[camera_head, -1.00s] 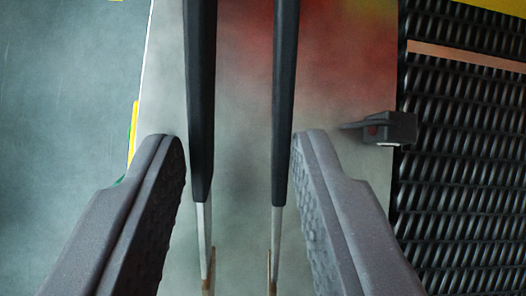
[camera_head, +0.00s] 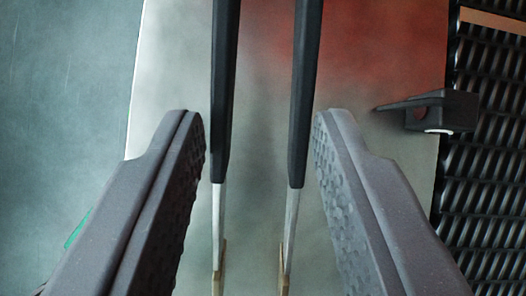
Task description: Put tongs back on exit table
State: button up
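The tongs (camera_head: 222,110) have two long black handles that narrow to silver metal ends, with tan pieces at the bottom of the picture. They run from the top edge to the bottom edge. My gripper (camera_head: 261,118) is open, with one dark ridged finger on each side of the tongs. Small gaps show between the fingers and the handles, so the fingers do not press on them. The grey metal table (camera_head: 165,60) lies beneath, with a reddish tint at the upper right. Whether the tongs rest on the table is hard to tell. Both ends of the tongs are cut off.
The black mesh belt (camera_head: 490,170) runs along the right, with a copper-coloured strip (camera_head: 492,20) across it. A small dark bracket (camera_head: 440,110) sticks out over the table's right edge. The dark grey-green floor (camera_head: 60,110) is at the left.

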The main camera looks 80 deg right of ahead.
jog(key=shift+f, duration=0.15)
jog(key=o, duration=0.5)
jog(key=v, duration=1.3)
jog(key=a+r+m+t+h, duration=0.15)
jog(key=a+r, duration=0.25)
jog(key=r, duration=0.5)
jog(key=a+r+m+t+h, duration=0.1)
jog(key=a+r+m+t, duration=0.3)
jog(key=r, duration=0.6)
jog(key=s+a+r+m+t+h, duration=0.1)
jog(key=s+a+r, duration=0.3)
jog(key=r, duration=0.5)
jog(key=s+a+r+m+t+h, duration=0.1)
jog(key=s+a+r+t, duration=0.2)
jog(key=r, duration=0.6)
jog(key=s+a, duration=0.2)
jog(key=shift+s+a+r+m, duration=0.15)
jog(key=shift+s+a+m, duration=0.05)
jog(key=shift+s+m, duration=0.2)
